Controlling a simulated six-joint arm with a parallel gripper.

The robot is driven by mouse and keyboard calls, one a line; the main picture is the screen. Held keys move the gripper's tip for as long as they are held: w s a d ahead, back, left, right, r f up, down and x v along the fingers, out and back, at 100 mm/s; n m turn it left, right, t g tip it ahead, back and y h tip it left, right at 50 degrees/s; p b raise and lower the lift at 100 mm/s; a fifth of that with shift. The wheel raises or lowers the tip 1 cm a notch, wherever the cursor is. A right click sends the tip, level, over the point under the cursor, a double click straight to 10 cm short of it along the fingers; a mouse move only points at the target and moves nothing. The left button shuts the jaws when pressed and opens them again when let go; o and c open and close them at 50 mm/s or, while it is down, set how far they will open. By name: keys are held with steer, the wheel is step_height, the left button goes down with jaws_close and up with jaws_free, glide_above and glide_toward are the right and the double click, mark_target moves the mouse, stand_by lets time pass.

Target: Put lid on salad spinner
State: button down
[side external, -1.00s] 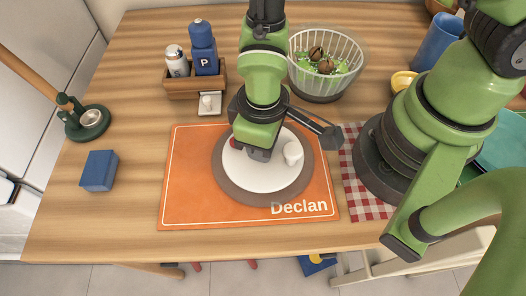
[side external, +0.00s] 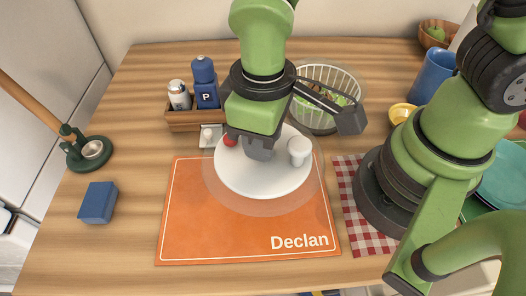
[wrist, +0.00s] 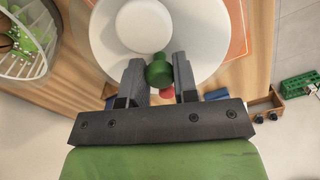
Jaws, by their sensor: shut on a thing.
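The salad spinner lid (side external: 262,187) is a white disc with a clear rim, roughly level above the orange mat. A white knob (side external: 300,150) and a red button (side external: 230,140) stand on it. My gripper (side external: 258,154) is over the lid's middle. In the wrist view its two fingers close on a green knob (wrist: 159,70) of the lid; the side view hides this knob. The salad spinner bowl (side external: 316,122), clear with a white slatted basket (side external: 340,76) of greens inside, stands open behind and right of the lid, partly hidden by my arm.
A wooden caddy (side external: 185,120) with a blue bottle (side external: 206,85) and a shaker (side external: 179,95) stands at back left. A blue block (side external: 97,202) lies left of the orange mat (side external: 220,240). A yellow bowl (side external: 402,114) and blue cup (side external: 433,75) stand right.

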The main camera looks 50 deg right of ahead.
steer(key=w+d+r, duration=0.1)
steer(key=w+d, duration=0.1)
steer(key=d, duration=0.9)
steer(key=w+d+r, duration=0.1)
steer(key=d, duration=1)
steer(key=shift+w+d, duration=0.4)
steer(key=shift+f, duration=0.9)
stand_by(1.4)
jaws_free()
stand_by(0.4)
steer(key=shift+r, duration=2.45)
steer(key=shift+r, duration=0.15)
